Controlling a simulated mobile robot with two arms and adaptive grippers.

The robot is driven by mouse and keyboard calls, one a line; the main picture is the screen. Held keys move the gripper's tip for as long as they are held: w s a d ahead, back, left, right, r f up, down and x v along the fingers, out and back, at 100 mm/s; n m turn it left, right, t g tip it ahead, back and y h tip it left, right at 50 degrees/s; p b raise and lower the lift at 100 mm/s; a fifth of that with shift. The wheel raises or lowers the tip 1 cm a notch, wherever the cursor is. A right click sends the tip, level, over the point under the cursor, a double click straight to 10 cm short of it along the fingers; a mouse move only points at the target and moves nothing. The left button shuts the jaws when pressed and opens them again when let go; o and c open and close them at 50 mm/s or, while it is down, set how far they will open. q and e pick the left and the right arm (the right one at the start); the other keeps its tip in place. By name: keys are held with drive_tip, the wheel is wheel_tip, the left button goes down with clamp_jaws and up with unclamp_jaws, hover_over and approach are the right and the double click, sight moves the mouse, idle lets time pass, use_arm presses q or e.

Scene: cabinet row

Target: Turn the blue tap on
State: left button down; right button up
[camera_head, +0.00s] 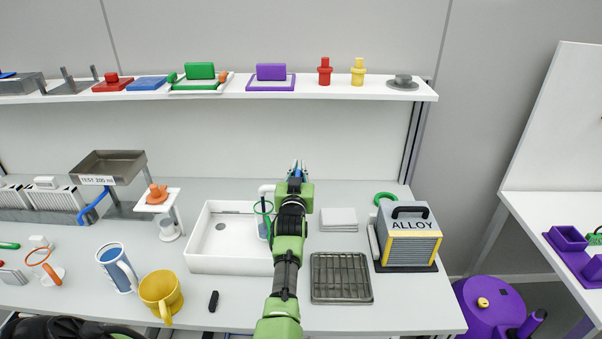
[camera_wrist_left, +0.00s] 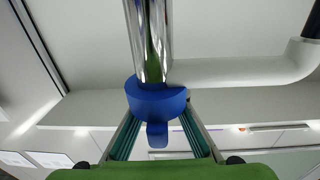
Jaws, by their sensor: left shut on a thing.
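The blue tap handle (camera_wrist_left: 155,101) sits on a chrome stem in the left wrist view, with a small tab pointing down. My left gripper (camera_wrist_left: 158,138) has its teal-padded fingers on both sides of the handle and is shut on it. In the head view my left gripper (camera_head: 297,172) is at the back right of the white sink (camera_head: 192,250), beside the white spout (camera_head: 266,189). There the gripper mostly hides the tap. The white pipe also runs right from the stem in the left wrist view (camera_wrist_left: 240,72). My right gripper does not show.
A green-ringed vessel (camera_head: 263,208) stands in the sink beside my arm. A metal rack (camera_head: 341,278), a folded cloth (camera_head: 338,219) and the ALLOY box (camera_head: 410,238) are right. Blue (camera_head: 116,268) and yellow (camera_head: 161,292) mugs stand left. A loaded shelf (camera_head: 340,93) runs above.

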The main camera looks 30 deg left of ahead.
use_arm(q)
drive_tip(key=shift+a+r+y, duration=0.1)
drive_tip(key=shift+r+y, duration=0.2)
drive_tip(key=c, duration=2.1)
unclamp_jaws()
drive_tip(key=shift+f, duration=0.15)
wheel_tip(320, 180, up, 10)
